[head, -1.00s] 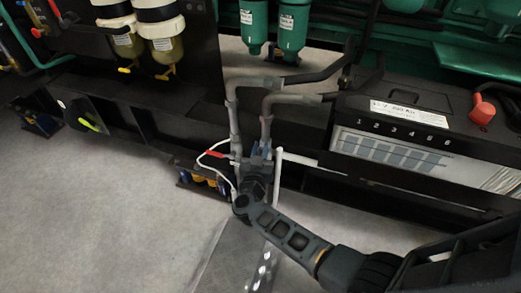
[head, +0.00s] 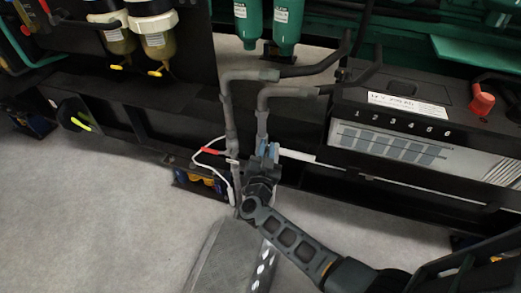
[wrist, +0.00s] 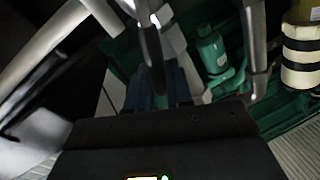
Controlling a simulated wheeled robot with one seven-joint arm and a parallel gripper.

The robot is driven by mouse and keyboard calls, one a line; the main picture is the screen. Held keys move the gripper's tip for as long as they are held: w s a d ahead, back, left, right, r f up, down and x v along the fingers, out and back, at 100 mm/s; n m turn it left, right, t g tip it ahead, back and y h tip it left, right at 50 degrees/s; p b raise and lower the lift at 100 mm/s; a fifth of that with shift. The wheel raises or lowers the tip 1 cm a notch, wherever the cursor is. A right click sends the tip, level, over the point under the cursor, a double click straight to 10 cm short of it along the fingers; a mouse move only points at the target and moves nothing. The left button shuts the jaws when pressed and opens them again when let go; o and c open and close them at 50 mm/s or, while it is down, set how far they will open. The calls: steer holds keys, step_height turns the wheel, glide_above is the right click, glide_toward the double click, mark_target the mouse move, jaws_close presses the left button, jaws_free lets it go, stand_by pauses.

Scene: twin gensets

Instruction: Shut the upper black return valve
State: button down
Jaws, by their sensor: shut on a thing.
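My gripper (head: 267,155) is at the right-hand grey vertical pipe (head: 262,122), with its blue-grey fingers beside the pipe's lower part. In the wrist view the fingers (wrist: 172,92) are closed around a narrow black valve lever (wrist: 152,62). The gripper hides most of the valve body, so I cannot tell the lever's exact angle or whether it is the upper one. A red lever (head: 212,151) sticks out to the left from the neighbouring pipe (head: 231,120), apart from my gripper.
White hoses (head: 226,178) loop by the pipes. A battery (head: 400,135) stands to the right and green canisters (head: 288,30) behind. Filter bowls (head: 158,45) hang at upper left.

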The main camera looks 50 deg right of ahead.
steer(key=s+d+f+m+g+h+b, duration=0.1)
steer(key=s+f+m+b, duration=0.4)
steer(key=m+b, duration=0.9)
steer(key=shift+d+f+m+g+h, duration=0.35)
steer(key=shift+f+m+g+h, duration=0.5)
steer(key=shift+f, duration=0.75)
steer(key=shift+s+m, duration=0.1)
steer(key=shift+m, duration=0.15)
steer(key=c, duration=1.2)
jaws_free()
steer(key=p+v, duration=0.1)
steer(key=v, duration=0.6)
steer(key=shift+s+a+f, duration=0.15)
steer(key=shift+a, duration=0.2)
